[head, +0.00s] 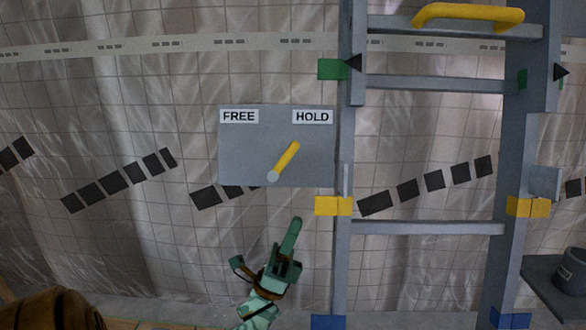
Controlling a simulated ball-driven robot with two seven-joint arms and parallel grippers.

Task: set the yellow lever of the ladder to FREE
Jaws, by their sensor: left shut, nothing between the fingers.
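The yellow lever (287,159) is on a grey plate (240,150) at the left side of the ladder (341,130). It pivots at its lower end on a round grey hub and tilts up to the right, toward the HOLD label (312,117). The FREE label (239,116) is at the plate's upper left. My left gripper (296,222) is green and shut, with nothing in it. In the picture it is below the plate and lever, apart from the lever, with its fingers pointing up. My right gripper is not in view.
A yellow handle (468,14) tops the ladder's upper section. Yellow, green and blue bands mark the rails. A dark grey holder (570,275) is at the lower right. A creased, gridded sheet (130,230) with dark dashes hangs behind. The area left of the plate is clear.

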